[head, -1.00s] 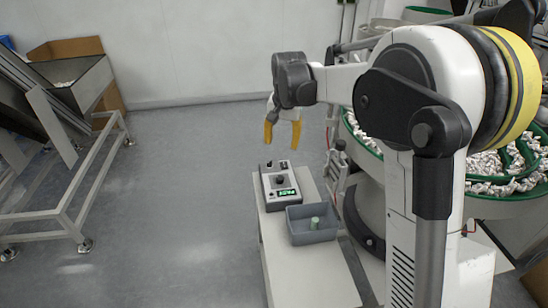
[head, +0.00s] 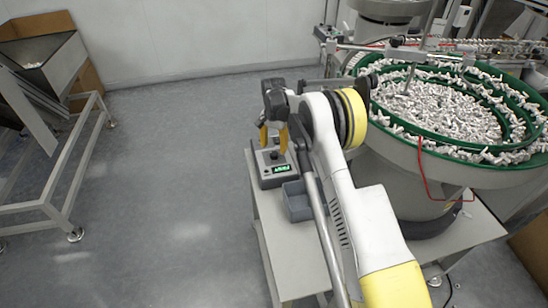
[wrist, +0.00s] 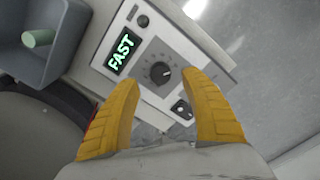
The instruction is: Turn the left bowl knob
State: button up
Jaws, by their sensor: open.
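A black round knob (wrist: 160,73) with a white pointer mark sits mid-panel on a pale control box (wrist: 190,48). The box also shows in the head view (head: 282,182), on a narrow white stand. In the head view my gripper (head: 273,148) points down over the box. I cannot tell how high the tips are above the knob. Nothing is held.
A grey bin (head: 297,203) with a green cylinder (wrist: 38,38) stands beside the box. A toggle switch (wrist: 181,109) is near the knob. A large feeder bowl (head: 400,155) of white parts is at the right. Clear floor (head: 170,190) lies left.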

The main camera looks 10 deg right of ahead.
aim_at(274, 154)
notch_tip(274, 154, down, 4)
jog(key=shift+f+b, duration=0.15)
jog(key=shift+b, duration=0.45)
grip_shut()
